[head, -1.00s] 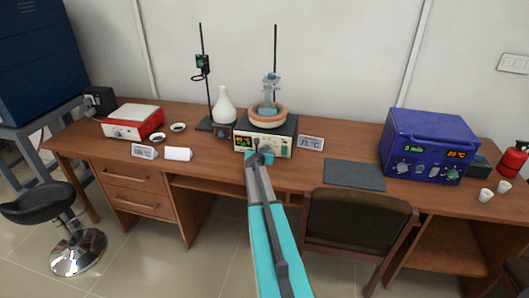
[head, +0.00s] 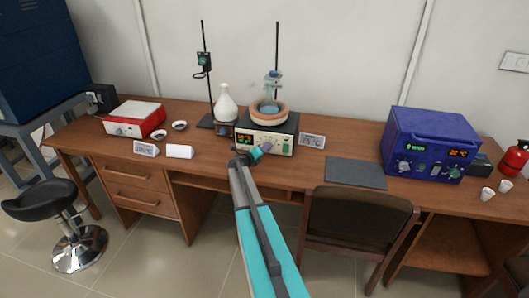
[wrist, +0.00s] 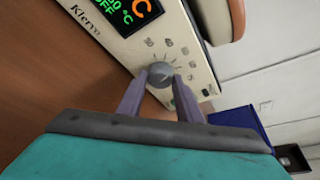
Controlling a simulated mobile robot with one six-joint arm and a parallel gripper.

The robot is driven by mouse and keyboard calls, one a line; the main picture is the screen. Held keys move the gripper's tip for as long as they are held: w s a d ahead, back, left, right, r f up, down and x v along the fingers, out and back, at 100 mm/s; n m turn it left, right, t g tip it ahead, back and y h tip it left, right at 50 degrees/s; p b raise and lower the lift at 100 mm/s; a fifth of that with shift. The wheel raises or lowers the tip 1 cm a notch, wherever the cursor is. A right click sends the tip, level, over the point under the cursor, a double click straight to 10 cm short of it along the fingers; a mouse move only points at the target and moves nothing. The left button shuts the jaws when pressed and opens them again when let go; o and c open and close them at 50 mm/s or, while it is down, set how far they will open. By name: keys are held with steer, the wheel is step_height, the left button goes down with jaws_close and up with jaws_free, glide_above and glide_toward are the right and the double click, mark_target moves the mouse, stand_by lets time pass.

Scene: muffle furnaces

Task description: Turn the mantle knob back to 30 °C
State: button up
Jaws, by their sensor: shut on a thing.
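The heating mantle (head: 286,125) is a cream control box with a lit display and a round terracotta bowl (head: 283,112) on top, in the middle of the bench. In the wrist view its front panel (wrist: 128,48) runs diagonally, with dial marks around a grey round knob (wrist: 160,72). My gripper (head: 266,148) is at the lower front of the mantle. In the wrist view my gripper (wrist: 160,82) has one purple-grey finger on each side of the knob, shut on it. The display (wrist: 128,12) is cut off by the frame edge; its full reading is hidden.
A small card (head: 312,141) stands right of the mantle. A white flask (head: 226,105) and a retort stand (head: 209,90) are to its left. A dark mat (head: 356,174) and a blue furnace (head: 430,145) are to the right. A chair (head: 355,225) stands in front.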

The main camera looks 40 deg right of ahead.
steer(key=shift+s+d+n+g+h+b, duration=0.15)
steer(key=shift+n+h+b, duration=0.1)
steer(key=shift+n, duration=0.25)
steer(key=shift+w+d+n+g+h+b, duration=0.15)
steer(key=shift+n+h+b, duration=0.1)
steer(key=shift+n, duration=0.25)
steer(key=shift+s, duration=0.15)
steer(key=o, duration=1)
steer(key=shift+o, duration=0.2)
steer(key=shift+a+f, duration=0.1)
steer(key=shift+a, duration=0.1)
steer(key=shift+a+b, duration=0.3)
steer(key=shift+a, duration=0.45)
steer(key=b+v, duration=0.3)
steer(key=v, duration=0.9)
steer(key=shift+s+a, duration=0.1)
steer(key=shift+s, duration=0.05)
